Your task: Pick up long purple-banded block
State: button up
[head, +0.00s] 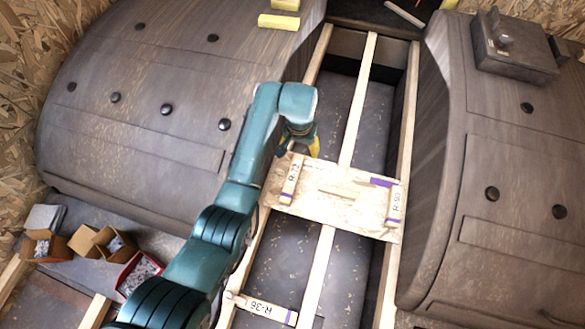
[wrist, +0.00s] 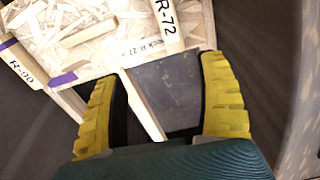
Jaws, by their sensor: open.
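Several labelled blocks show. The R-36 block (head: 265,309), pale wood with a purple band near its right end, lies across the rails at the bottom of the head view. The R-90 block (head: 395,206), also with purple, lies at the board's right end; it shows at the left in the wrist view (wrist: 18,64). R-36 looks the longer of the two in the head view. My gripper (wrist: 165,95) has yellow fingers spread wide with nothing between them. It is beside the board's far edge, apart from both blocks. In the head view my wrist mostly hides it.
A wooden board (head: 340,200) spans the rails, with the R-72 block (head: 291,180) at its left end and a purple patch on its far right corner. Dark wheel arches (head: 150,100) (head: 500,200) rise on both sides. Small boxes (head: 138,272) stand at lower left.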

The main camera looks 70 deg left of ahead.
jog(key=h+b, duration=0.1)
send_over(292, 177)
notch_tip(292, 177, down, 5)
jog(key=shift+n+g, duration=0.3)
jog(key=shift+g, duration=0.1)
jog(key=f+b, duration=0.2)
jog(key=f, duration=0.3)
jog(key=f+b, duration=0.3)
jog(key=f, duration=0.2)
jog(key=shift+s+a, duration=0.2)
jog(key=f+b, duration=0.1)
jog(key=f, duration=0.1)
jog(key=f+b, duration=0.1)
jog(key=b, duration=0.1)
jog(key=f+b, duration=0.1)
jog(key=f, duration=0.1)
jog(key=shift+w+d+f+b, duration=0.25)
jog(key=shift+d+f+b, duration=0.05)
jog(key=shift+f+b, duration=0.1)
jog(key=shift+r, duration=0.2)
grip_shut()
